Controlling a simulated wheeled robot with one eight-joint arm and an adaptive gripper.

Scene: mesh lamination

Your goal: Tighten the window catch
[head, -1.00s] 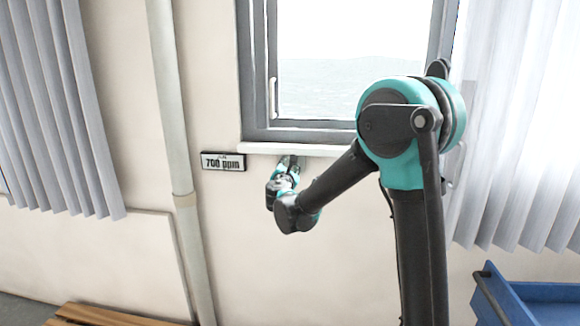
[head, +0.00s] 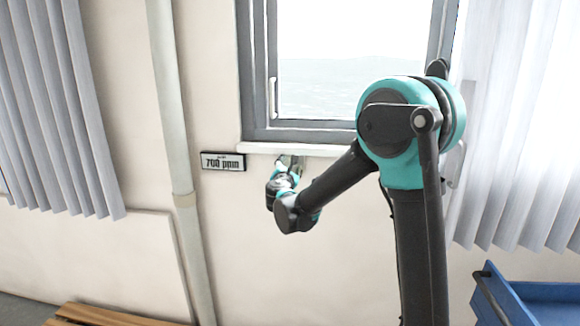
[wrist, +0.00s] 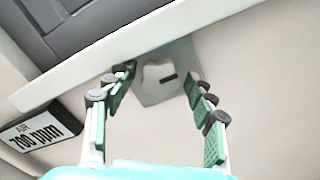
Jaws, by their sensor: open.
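A pale rounded knob with a dark slot-like mark (wrist: 157,73), which I take to be the window catch, sits on a grey square plate (wrist: 183,57) on the wall just under the sill. My gripper (wrist: 158,84) is open, with its green-padded fingers to the left and right of the knob in the wrist view. Whether they touch it or how far off they are, I cannot tell. In the head view my gripper (head: 289,164) is just below the sill, and it hides the knob there.
The white window sill (head: 305,149) juts out right above my gripper. An air sign reading 700 ppm (head: 222,161) is on the wall to the left, with a vertical pipe (head: 171,110) beyond it. A blue cart (head: 535,300) stands at lower right.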

